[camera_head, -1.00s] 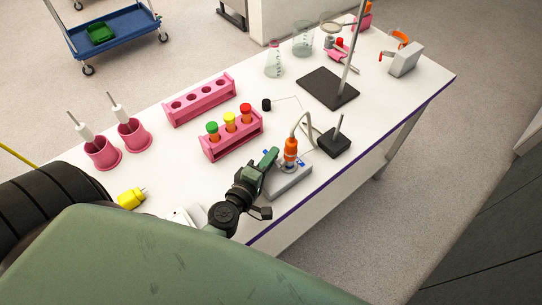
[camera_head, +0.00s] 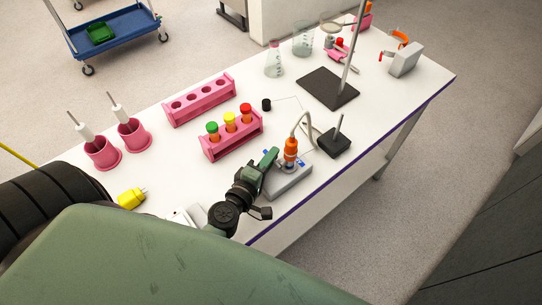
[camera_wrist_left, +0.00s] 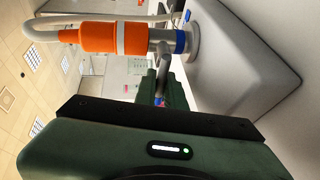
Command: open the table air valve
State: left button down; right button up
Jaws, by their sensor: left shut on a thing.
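The table air valve has a light grey base (camera_head: 290,184) near the front edge of the white table, below an orange hose connector (camera_head: 291,148). In the left wrist view the orange connector (camera_wrist_left: 100,38) lies at upper left and the grey base (camera_wrist_left: 255,65) at right, with a blue collar between. My left gripper (camera_head: 270,158) is at the left side of the connector. It is shut on the valve's small handle (camera_wrist_left: 161,58), seen as a thin grey stem running between the fingers; the fingers hide the rest. My right gripper is not in view.
A pink rack (camera_head: 232,140) with capped tubes stands behind the valve. A black block (camera_head: 334,143) with an upright rod is to its right. A yellow plug (camera_head: 131,198) lies at left. A pale hose (camera_head: 302,122) arches from the connector. The table's front edge is close.

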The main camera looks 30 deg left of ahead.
pick_arm(q)
jog(key=shift+f+m+b, duration=0.15)
jog(key=shift+m+b, duration=0.15)
jog(key=shift+b, duration=0.45)
jog(key=b, duration=0.1)
jog(key=m+t+b, duration=0.1)
jog(key=b, duration=0.1)
jog(key=shift+r+m+y, duration=0.25)
jog(key=shift+m+y, duration=0.05)
jog(key=shift+s+d+r+m+t+b, duration=0.15)
jog(key=shift+r+m+t+b, duration=0.3)
jog(key=shift+m+b, duration=0.45)
jog(key=shift+d+r+m+t+b, duration=0.15)
jog(key=shift+r+m+t+b, duration=0.45)
jog(key=shift+m, duration=0.4)
jog(key=c, duration=1.8)
grip_release()
